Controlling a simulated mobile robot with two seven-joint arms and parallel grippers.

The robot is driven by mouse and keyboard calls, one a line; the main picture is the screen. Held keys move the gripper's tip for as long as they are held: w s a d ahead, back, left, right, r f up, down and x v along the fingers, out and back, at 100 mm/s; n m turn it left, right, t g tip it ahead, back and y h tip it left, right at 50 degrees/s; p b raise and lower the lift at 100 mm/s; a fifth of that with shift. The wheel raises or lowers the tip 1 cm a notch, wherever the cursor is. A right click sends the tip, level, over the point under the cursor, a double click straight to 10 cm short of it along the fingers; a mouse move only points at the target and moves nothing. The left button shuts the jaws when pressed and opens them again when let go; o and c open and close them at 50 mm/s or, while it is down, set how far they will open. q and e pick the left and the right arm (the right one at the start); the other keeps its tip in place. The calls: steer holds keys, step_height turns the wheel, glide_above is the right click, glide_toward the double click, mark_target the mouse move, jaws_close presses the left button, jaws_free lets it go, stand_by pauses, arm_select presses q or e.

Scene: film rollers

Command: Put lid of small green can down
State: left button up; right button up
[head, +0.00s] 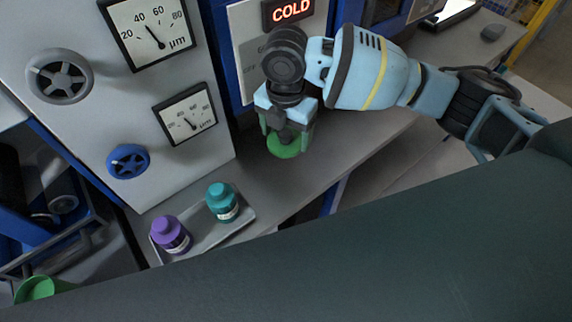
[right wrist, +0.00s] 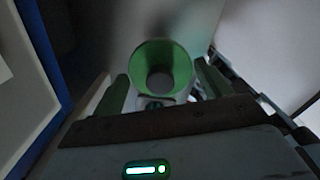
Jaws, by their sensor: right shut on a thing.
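My right gripper (head: 287,130) points down over the grey counter, below the COLD sign. It is shut on a green round piece, which I take for the lid (head: 288,149). In the right wrist view, the lid (right wrist: 147,62) shows as a green ring with a grey middle, between the two fingers (right wrist: 160,90). I cannot tell whether it touches the counter. A green, round-rimmed object (head: 38,288), perhaps a can, is partly cut off at the lower left. My left gripper is not in view.
The grey counter (head: 355,138) is bare to the right of my gripper. A grey tray (head: 205,243) holds a purple bottle (head: 170,235) and a teal bottle (head: 222,203). A panel with gauges (head: 187,115) and a blue knob (head: 128,161) stands at left.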

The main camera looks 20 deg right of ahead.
mark_target(286, 168)
steer(key=shift+f, duration=4.9)
steer(key=shift+f+b, duration=0.2)
steer(key=shift+b, duration=0.1)
steer(key=o, duration=1)
steer(key=shift+r, duration=0.15)
step_height(286, 168, up, 11)
steer(key=shift+f+p, duration=0.15)
steer(key=shift+p, duration=0.3)
steer(key=shift+r, duration=0.7)
